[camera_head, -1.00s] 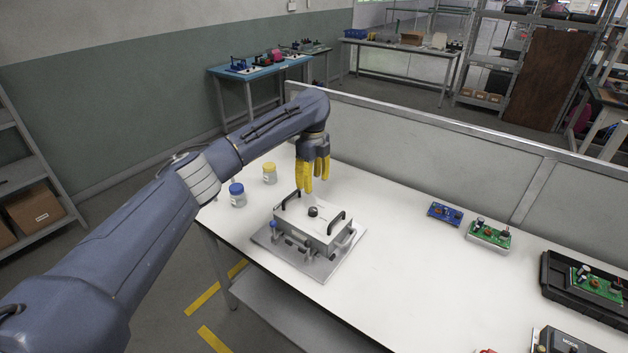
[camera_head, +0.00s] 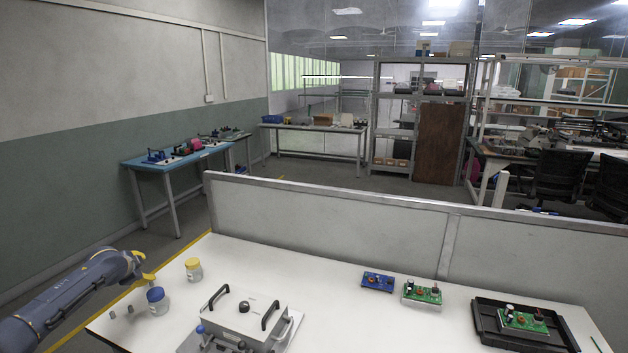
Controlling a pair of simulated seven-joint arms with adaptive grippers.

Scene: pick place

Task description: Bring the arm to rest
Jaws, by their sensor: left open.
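My left arm comes in at the lower left, and its gripper (camera_head: 146,272) with yellow fingers is open. It shows left of the yellow-lidded jar (camera_head: 194,272) and above the blue-lidded jar (camera_head: 158,303) in the picture, near the table's left edge. I see nothing between the fingers. A grey-white box (camera_head: 245,316) with black handles and a black knob sits on its base plate at the table's front, cut by the lower picture edge. My right gripper is not in view.
The white table (camera_head: 340,315) is clear in the middle. A blue circuit board (camera_head: 377,282), a green board on a white base (camera_head: 422,294) and a black tray (camera_head: 486,338) holding a green board stand to the right. A grey partition (camera_head: 330,222) runs along the back edge.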

